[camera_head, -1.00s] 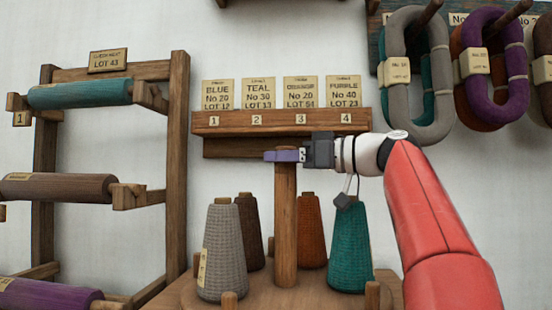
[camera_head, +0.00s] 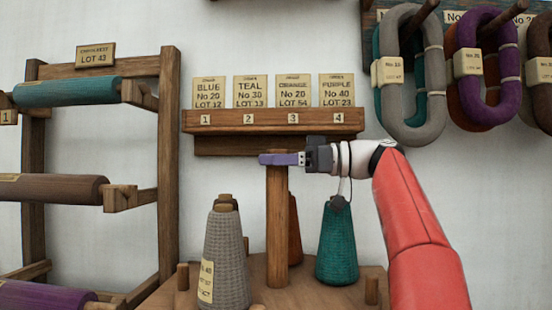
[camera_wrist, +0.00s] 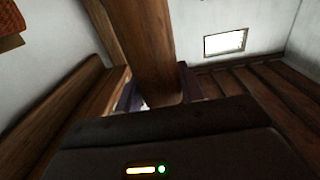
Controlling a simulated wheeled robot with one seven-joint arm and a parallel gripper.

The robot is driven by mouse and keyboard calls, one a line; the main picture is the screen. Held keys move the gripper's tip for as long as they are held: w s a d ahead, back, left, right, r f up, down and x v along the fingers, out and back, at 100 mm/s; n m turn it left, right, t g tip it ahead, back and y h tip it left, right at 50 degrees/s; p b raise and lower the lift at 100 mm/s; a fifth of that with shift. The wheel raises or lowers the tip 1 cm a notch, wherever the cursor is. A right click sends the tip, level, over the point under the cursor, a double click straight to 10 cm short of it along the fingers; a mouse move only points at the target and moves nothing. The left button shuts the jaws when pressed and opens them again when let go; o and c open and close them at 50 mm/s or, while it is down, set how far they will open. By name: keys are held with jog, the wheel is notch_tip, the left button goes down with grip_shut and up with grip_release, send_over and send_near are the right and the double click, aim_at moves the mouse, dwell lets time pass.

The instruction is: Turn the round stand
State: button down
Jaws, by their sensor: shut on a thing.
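The round stand (camera_head: 330,293) is a wooden disc with an upright post (camera_head: 277,225) and short pegs. A grey yarn cone (camera_head: 226,258) is at its front left, and a teal cone (camera_head: 337,245) at the right. An orange cone (camera_head: 294,232) is partly hidden behind the post. A brown cone is mostly hidden behind the grey one. My gripper (camera_head: 280,159), with purple fingers, is shut on the post near its top, reaching from the right. In the wrist view the post (camera_wrist: 143,45) stands between the two fingers (camera_wrist: 160,95).
A wooden rack (camera_head: 168,150) with teal, brown and purple rolls stands at the left. A wall shelf (camera_head: 272,121) with numbered lot cards is just behind my gripper. Yarn hanks (camera_head: 411,75) hang from pegs at the upper right.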

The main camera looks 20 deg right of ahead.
jog(key=shift+r, duration=0.15)
jog(key=c, duration=0.9)
grip_release()
jog(key=v, duration=0.7)
jog(key=shift+s+d, duration=0.2)
jog(key=shift+d, duration=0.2)
